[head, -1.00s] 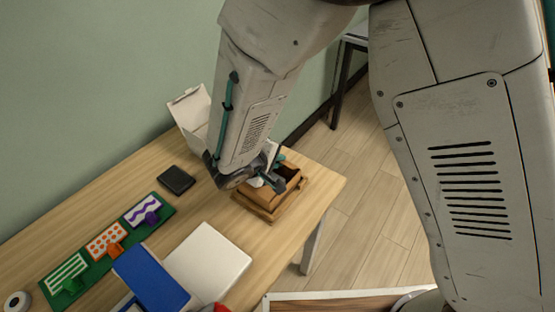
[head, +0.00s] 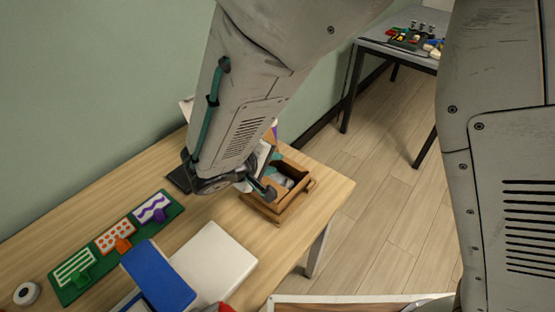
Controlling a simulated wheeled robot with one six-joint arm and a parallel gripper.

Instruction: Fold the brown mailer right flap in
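The brown mailer (head: 291,200) is an open box near the right end of the wooden table. Its inside shows something pale or grey. A flap lies outward along its front side, low near the table. My gripper (head: 262,188) is at the left edge of the box, partly over it. My arm hides the far left part of the box. The fingers are small and partly hidden, so I cannot tell whether they are open or whether they touch a flap.
A white box (head: 213,262) and a blue box (head: 157,275) lie nearer on the table. A green board (head: 117,245) with patterned cards is at the left, by a white roll (head: 27,293). A dark flat item (head: 180,179) lies beside my arm. Another table (head: 400,50) stands behind.

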